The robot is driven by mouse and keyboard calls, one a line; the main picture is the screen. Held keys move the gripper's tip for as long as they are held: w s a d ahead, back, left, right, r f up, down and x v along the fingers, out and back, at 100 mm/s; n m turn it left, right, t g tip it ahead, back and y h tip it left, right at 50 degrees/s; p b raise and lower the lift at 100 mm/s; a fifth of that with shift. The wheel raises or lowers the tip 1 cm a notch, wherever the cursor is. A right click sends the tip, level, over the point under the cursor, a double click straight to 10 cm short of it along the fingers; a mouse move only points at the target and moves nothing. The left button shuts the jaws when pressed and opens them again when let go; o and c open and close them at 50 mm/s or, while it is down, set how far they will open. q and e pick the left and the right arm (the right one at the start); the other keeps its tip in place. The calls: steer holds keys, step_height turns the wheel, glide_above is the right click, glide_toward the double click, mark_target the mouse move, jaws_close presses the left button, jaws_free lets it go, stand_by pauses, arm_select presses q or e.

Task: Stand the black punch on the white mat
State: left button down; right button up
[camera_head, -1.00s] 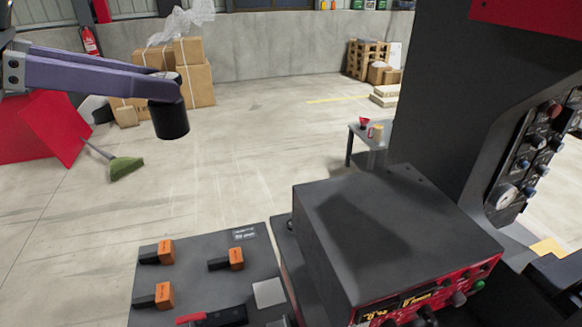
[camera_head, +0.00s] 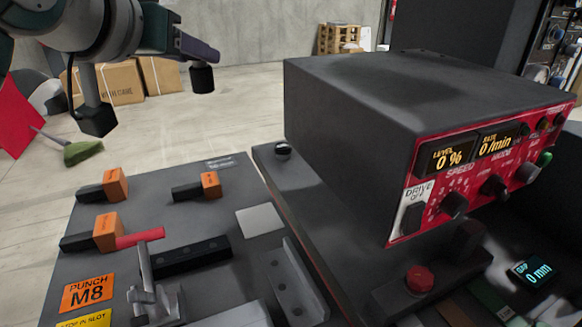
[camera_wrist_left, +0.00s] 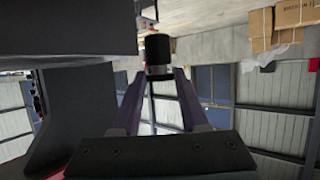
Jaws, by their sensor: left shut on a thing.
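The black punch (camera_head: 202,80) is a short dark cylinder. My left gripper (camera_head: 205,60) is shut on its upper end, and the punch hangs below the purple fingers in the head view, in the air beyond the grey plate. In the left wrist view the punch (camera_wrist_left: 158,52) shows between the tips of the two fingers (camera_wrist_left: 158,76). The white mat (camera_head: 260,220) is a small pale square lying on the grey plate, bare, nearer and lower right of the punch. My right gripper is not in view.
The grey plate (camera_head: 225,172) carries several black-and-orange blocks (camera_head: 108,187) and a red-handled clamp (camera_head: 145,270). A large dark control box (camera_head: 370,100) with a red panel stands right of the mat. Cartons (camera_head: 120,82) and a green broom (camera_head: 82,152) are on the floor behind.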

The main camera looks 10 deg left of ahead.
arm_select(q)
steer(key=shift+w+d+f+n+y+b, duration=0.45)
steer(key=shift+w+f+n+y+b, duration=0.2)
steer(key=shift+f+b, duration=3.6)
steer(key=shift+w+d+f+n+y+b, duration=0.6)
steer(key=shift+f+b, duration=2.2)
steer(key=shift+f, duration=2.7)
steer(key=shift+w+d+f+n+y+b, duration=0.35)
steer(key=shift+w+f+y+b, duration=0.35)
steer(key=shift+f+b, duration=3.55)
steer(key=shift+w+f+p, duration=0.15)
steer(key=shift+f+p, duration=0.45)
steer(key=shift+f, duration=0.15)
steer(key=shift+c, duration=2.1)
jaws_free()
steer(key=shift+r+p, duration=0.3)
steer(key=shift+p, duration=0.15)
steer(key=p+v, duration=0.9)
steer(key=v, duration=0.3)
steer(key=shift+a, duration=0.1)
